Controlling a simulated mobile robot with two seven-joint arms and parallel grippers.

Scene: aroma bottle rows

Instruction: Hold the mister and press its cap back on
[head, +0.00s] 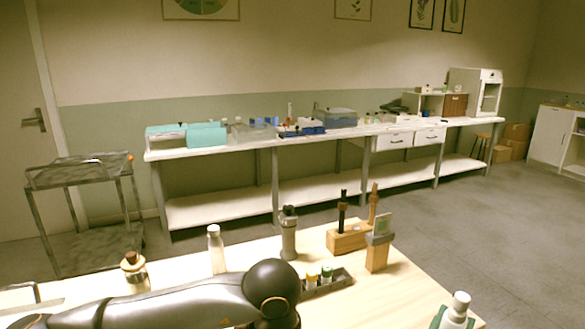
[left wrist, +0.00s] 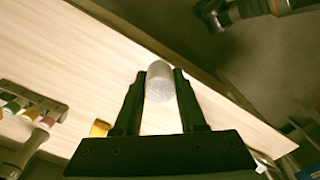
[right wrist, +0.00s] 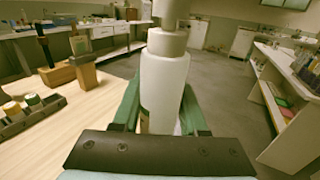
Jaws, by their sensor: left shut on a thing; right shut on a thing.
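The mister, a white bottle (right wrist: 163,90) with a grey collar, stands upright between the green fingers of my right gripper (right wrist: 165,118), which is shut on it. A pale narrower top (right wrist: 172,8) above the collar runs out of the right wrist view. In the head view the mister (head: 460,301) and my right gripper (head: 453,318) are at the bottom right, by the table's edge. My left gripper (left wrist: 160,92) is shut on a pale grey-white cylinder, seemingly the cap (left wrist: 159,80). I cannot make out that gripper in the head view.
On the table (head: 395,290) stand a tray of small vials (head: 328,282), a wooden stand (head: 348,238), a wooden block (head: 378,250), a grey bottle (head: 289,235), a white bottle (head: 216,250) and a cork-topped jar (head: 134,272). The table's right part is clear.

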